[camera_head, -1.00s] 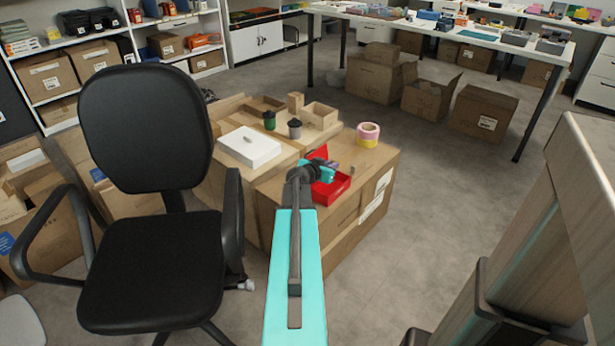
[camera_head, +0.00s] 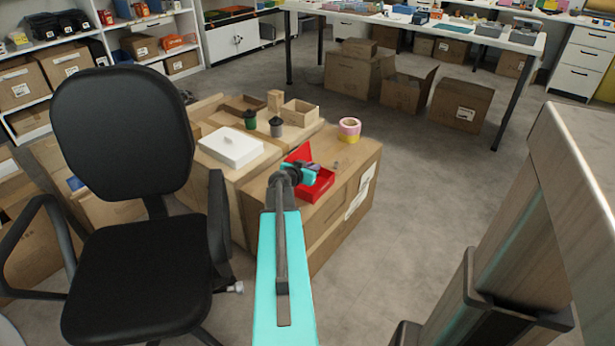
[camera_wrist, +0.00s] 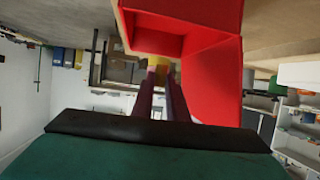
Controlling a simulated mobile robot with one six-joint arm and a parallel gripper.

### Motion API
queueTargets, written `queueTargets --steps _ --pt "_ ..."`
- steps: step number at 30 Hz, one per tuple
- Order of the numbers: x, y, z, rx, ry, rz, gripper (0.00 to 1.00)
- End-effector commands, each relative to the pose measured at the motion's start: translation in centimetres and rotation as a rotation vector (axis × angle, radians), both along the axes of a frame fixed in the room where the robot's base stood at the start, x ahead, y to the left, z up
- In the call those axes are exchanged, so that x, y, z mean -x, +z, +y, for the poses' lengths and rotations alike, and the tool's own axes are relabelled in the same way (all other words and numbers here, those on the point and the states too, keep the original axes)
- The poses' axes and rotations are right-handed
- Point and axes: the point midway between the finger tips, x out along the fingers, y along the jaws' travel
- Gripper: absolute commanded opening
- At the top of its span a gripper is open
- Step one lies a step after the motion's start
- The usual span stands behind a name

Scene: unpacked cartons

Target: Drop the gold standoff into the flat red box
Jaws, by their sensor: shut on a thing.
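The flat red box (camera_head: 320,188) sits open on a brown carton, its lid (camera_head: 299,154) raised on the far side. In the wrist view the red box (camera_wrist: 215,82) fills the top, close to the fingers, its hollow facing the camera. My gripper (camera_head: 311,172) is over the box in the head view and hides part of it. In the wrist view my gripper (camera_wrist: 160,74) is shut on the gold standoff (camera_wrist: 160,64), a small yellowish piece at the fingertips. The standoff cannot be made out in the head view. I cannot tell its height over the box floor.
The brown carton (camera_head: 335,225) also bears a pink and yellow tape roll (camera_head: 349,129). A black office chair (camera_head: 130,200) is close on the left.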

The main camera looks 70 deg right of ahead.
Motion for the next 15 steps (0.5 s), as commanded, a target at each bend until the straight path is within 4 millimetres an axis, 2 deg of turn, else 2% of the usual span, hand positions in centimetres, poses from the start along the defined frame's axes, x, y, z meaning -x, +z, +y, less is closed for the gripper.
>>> queueTargets --steps 6,15 --pt "-0.1 -2.1 0.0 -0.001 0.002 0.001 0.00" --pt "-0.1 -3.4 0.0 0.000 0.002 0.000 0.00"
